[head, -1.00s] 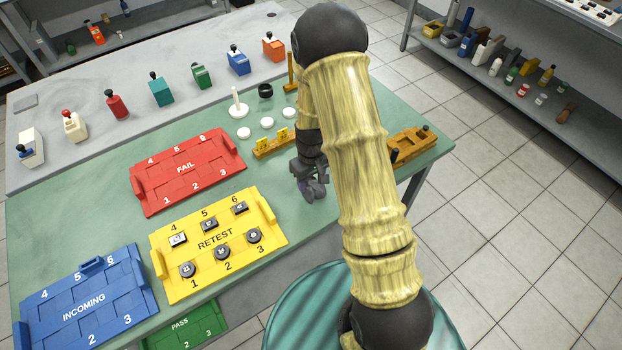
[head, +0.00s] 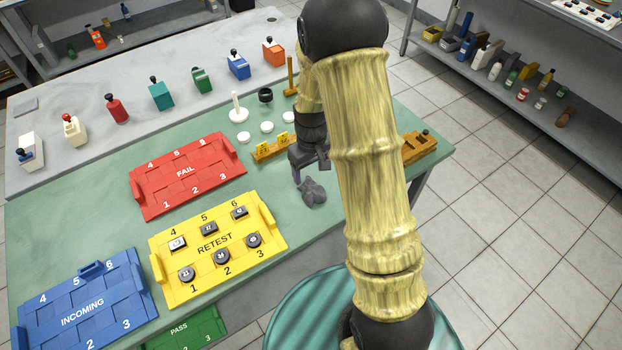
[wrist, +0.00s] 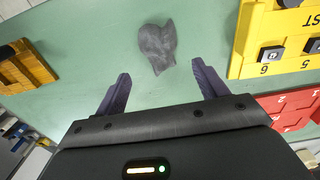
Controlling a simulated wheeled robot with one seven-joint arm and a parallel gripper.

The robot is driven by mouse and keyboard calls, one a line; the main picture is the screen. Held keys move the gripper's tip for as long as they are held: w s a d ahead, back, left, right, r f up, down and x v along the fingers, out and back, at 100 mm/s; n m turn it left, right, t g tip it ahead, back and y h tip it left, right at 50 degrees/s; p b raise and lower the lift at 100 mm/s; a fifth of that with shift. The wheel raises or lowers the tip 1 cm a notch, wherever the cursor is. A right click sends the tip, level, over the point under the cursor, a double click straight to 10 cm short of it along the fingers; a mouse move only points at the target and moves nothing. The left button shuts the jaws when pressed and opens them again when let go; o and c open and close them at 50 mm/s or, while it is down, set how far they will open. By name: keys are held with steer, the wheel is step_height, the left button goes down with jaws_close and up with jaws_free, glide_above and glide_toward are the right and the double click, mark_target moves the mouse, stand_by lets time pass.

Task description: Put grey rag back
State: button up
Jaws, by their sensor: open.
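The grey rag (head: 312,191) lies crumpled on the green table top, to the right of the yellow RETEST tray. It also shows in the wrist view (wrist: 157,46), beyond the fingertips and between their lines. My gripper (head: 308,170) is open and empty, just behind the rag in the head view. In the wrist view the two dark fingers of my gripper (wrist: 163,83) are spread wide, with bare table between them. The rag is apart from both fingers.
The yellow RETEST tray (head: 262,205) holds several dark and light pieces. The red FAIL tray (head: 215,147) and blue INCOMING tray (head: 37,314) stand near it. A wooden rack with yellow tags (head: 266,152) and white discs (head: 267,127) sit behind my gripper. Bare table surrounds the rag.

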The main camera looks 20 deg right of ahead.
mark_target(312, 187)
step_height(312, 187, up, 5)
steer(key=shift+r, duration=0.1)
stand_by(0.3)
steer(key=s+r+m+t, duration=0.1)
steer(key=s+r, duration=0.3)
steer(key=s, duration=0.3)
steer(key=s+r+m+t, duration=0.1)
steer(key=s+r+m, duration=0.1)
steer(key=s, duration=0.5)
steer(key=shift+s+r+m+t, duration=0.2)
steer(key=shift+r+m+t, duration=0.1)
steer(key=shift+r, duration=0.55)
